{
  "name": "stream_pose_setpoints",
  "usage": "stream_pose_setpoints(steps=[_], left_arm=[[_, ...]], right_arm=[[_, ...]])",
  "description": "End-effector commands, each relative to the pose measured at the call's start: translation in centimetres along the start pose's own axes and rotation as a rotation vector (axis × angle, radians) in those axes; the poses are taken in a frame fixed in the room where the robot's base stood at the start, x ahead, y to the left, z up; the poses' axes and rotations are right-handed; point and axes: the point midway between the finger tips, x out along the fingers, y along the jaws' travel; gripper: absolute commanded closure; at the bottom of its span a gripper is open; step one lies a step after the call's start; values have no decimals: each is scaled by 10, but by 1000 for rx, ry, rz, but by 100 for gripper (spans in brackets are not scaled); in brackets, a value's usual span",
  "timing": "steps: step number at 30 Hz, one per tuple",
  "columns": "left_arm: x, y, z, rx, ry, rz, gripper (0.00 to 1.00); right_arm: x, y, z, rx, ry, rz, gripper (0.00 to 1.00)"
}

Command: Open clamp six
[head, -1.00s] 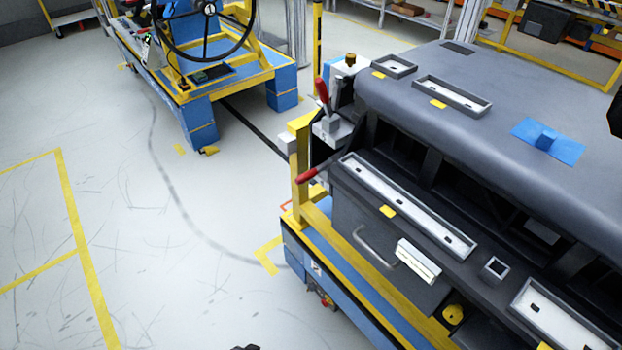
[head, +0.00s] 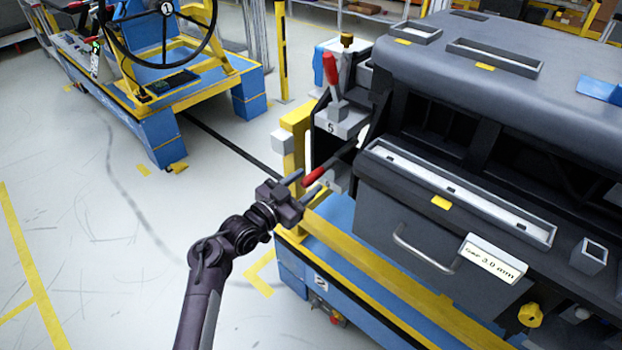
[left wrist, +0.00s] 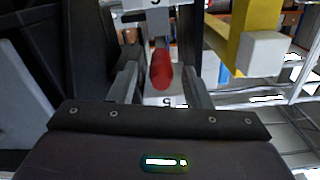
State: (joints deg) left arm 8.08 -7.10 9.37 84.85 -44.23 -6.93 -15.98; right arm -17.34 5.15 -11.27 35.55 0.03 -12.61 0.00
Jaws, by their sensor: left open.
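The lower clamp has a red handle (head: 314,177) that points out to the left from the corner of the dashboard module. Its number cannot be read for certain. Above it, an upper clamp marked 5 has an upright red handle (head: 330,69). My left gripper (head: 306,183) is open, with its fingers around the lower handle. In the left wrist view the red handle (left wrist: 161,70) lies between the two open fingers, with gaps visible on both sides. My right gripper is not in view.
The grey dashboard module (head: 490,90) sits on a blue and yellow cart (head: 350,245) at the right. A yellow post (head: 295,130) with a white block stands beside the clamps. A cart with a steering wheel (head: 165,30) stands behind left. The floor at left is clear.

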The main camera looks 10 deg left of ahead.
Motion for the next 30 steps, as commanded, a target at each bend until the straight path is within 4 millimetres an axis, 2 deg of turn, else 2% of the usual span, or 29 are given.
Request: stream_pose_setpoints(steps=[3, 6, 15, 25, 30], left_arm=[[16, 0, 0, -2, 1, -1, 56], [23, 0, 0, 0, 0, 0, 56], [26, 0, 1, 0, -2, -1, 56], [25, 0, 1, 0, -2, -1, 98], [25, 0, 1, 0, -2, -1, 100]], right_arm=[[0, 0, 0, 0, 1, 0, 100], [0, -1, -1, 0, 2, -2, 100], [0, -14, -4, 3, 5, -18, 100], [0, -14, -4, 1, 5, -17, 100], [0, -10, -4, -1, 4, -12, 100]])
